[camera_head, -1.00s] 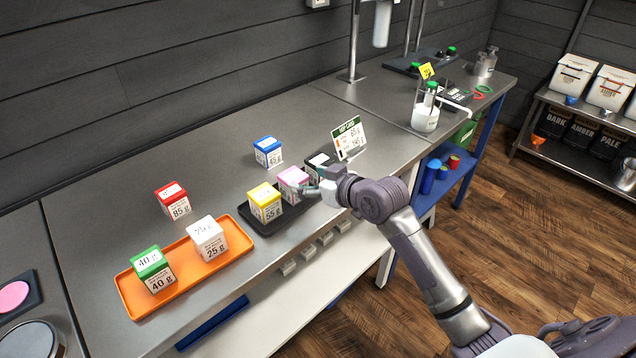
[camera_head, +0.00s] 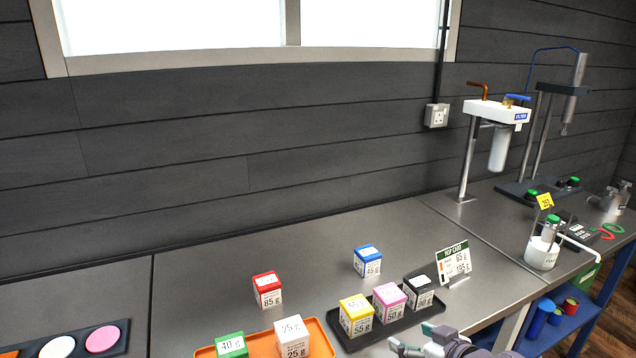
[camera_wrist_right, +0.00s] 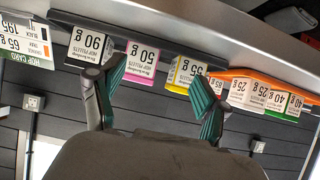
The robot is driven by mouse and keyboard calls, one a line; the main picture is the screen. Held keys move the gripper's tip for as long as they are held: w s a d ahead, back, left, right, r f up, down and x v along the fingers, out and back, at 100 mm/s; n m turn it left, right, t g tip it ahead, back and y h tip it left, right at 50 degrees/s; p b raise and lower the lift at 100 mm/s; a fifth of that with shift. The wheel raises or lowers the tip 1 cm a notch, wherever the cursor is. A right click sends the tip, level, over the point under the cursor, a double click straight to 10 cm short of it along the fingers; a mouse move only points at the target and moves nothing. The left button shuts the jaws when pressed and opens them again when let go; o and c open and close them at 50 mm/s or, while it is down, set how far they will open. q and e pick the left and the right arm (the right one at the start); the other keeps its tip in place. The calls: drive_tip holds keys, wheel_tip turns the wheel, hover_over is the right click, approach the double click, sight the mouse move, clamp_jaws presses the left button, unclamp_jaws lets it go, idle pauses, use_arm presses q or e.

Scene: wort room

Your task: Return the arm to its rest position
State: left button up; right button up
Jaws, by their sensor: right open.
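My right gripper (camera_head: 424,341) is at the bottom edge of the head view, in front of the black tray (camera_head: 378,337). In the right wrist view its two fingers (camera_wrist_right: 157,95) are spread apart with nothing between them. My left gripper is not in view. The black tray holds a yellow 55 g box (camera_head: 355,315), a pink 50 g box (camera_head: 389,301) and a black 90 g box (camera_head: 419,291). The boxes appear beyond the fingers in the wrist view, which is upside down.
An orange tray (camera_head: 322,338) holds a green box (camera_head: 231,346) and a white box (camera_head: 291,338). A red box (camera_head: 267,290) and a blue box (camera_head: 367,261) stand behind. A hop card (camera_head: 453,262) and a glass vessel (camera_head: 541,253) are at right.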

drive_tip(key=s+a+f+m+g+h, duration=0.15)
drive_tip(key=s+f+g, duration=0.35)
drive_tip(key=s, duration=0.9)
drive_tip(key=s+f+m+g+h, duration=0.1)
drive_tip(key=s+f+g+h, duration=0.15)
drive_tip(key=s+f, duration=0.8)
drive_tip(key=s+f+g, duration=0.1)
drive_tip(key=s+f, duration=0.2)
drive_tip(key=f, duration=0.8)
drive_tip(key=s+f+g, duration=0.1)
drive_tip(key=s+f, duration=0.1)
drive_tip(key=f, duration=0.9)
drive_tip(key=s+d+f, duration=0.2)
drive_tip(key=s+f, duration=1.4)
drive_tip(key=f, duration=0.1)
drive_tip(key=shift+d+n, duration=0.25)
drive_tip(key=shift+n, duration=0.2)
drive_tip(key=shift+g, duration=0.25)
